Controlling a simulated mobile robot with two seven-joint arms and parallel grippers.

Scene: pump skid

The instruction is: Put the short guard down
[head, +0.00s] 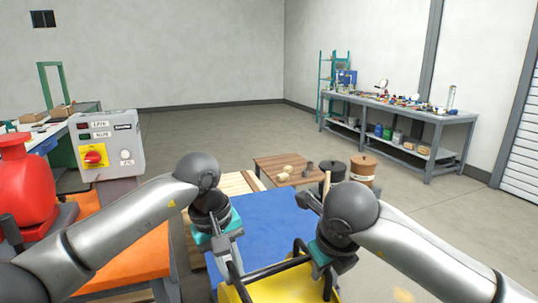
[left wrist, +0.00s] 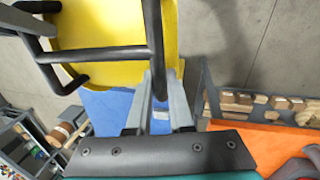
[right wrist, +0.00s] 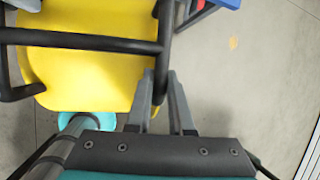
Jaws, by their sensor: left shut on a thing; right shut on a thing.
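The short guard (head: 262,287) is a yellow panel with black tube bars, low at the front of the head view. It also shows in the left wrist view (left wrist: 105,25) and the right wrist view (right wrist: 75,75). My left gripper (head: 230,258) is shut on a black bar at the guard's left side. My right gripper (head: 322,278) is shut on a black bar at its right side. The guard's lower part is cut off by the head view's bottom edge, so I cannot tell whether it touches anything beneath.
A blue surface (head: 265,220) lies just beyond the guard, with light wooden slats (head: 238,184) beside it. An orange bench (head: 130,262) with a red pump (head: 25,185) and a control box (head: 108,145) stand left. A low brown table (head: 275,165) is behind.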

